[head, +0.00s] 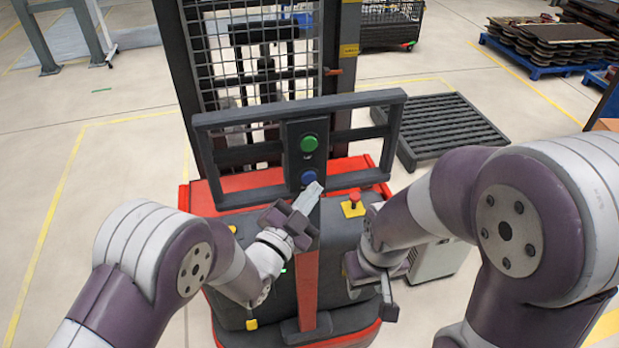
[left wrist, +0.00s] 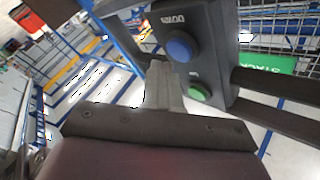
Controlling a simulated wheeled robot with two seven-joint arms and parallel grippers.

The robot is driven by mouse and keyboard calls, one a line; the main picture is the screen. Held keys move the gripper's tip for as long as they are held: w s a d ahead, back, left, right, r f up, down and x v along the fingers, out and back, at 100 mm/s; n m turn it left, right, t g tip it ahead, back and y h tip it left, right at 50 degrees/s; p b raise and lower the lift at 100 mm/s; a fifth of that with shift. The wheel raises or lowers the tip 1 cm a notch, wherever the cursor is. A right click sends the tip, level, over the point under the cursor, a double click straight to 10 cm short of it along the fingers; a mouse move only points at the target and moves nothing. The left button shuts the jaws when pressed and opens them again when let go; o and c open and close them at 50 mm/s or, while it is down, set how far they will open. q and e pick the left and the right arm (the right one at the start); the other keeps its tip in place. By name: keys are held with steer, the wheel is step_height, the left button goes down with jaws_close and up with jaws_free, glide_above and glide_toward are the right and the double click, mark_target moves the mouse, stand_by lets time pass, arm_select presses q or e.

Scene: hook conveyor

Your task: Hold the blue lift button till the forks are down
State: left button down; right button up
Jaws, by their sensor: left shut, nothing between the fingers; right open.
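The blue button (head: 309,177) sits low on the dark control panel, below the green button (head: 309,143). My left gripper (head: 314,190) is shut and empty, its fingertips just in front of the blue button's lower edge. In the left wrist view the shut fingers (left wrist: 162,80) point toward the panel, beside the blue button (left wrist: 179,46) and the green button (left wrist: 200,93). I cannot tell whether the tips touch the blue button. My right gripper (head: 374,293) hangs open and empty at the right side of the truck. The forks are hidden behind the mast and mesh.
A dark bar frame (head: 396,97) surrounds the panel. A red stop knob (head: 354,198) on a yellow base is right of the panel on the truck's red and black body. A black slatted pallet (head: 448,128) lies on the floor at the right.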

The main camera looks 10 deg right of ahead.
arm_select(q)
steer(key=shift+w, duration=0.1)
steer(key=shift+w+b, duration=0.3)
steer(key=shift+w, duration=0.05)
steer(key=shift+w+b, duration=0.35)
steer(key=shift+w, duration=0.05)
stand_by(0.6)
steer(key=shift+s, duration=0.1)
stand_by(2.4)
steer(key=shift+s, duration=0.75)
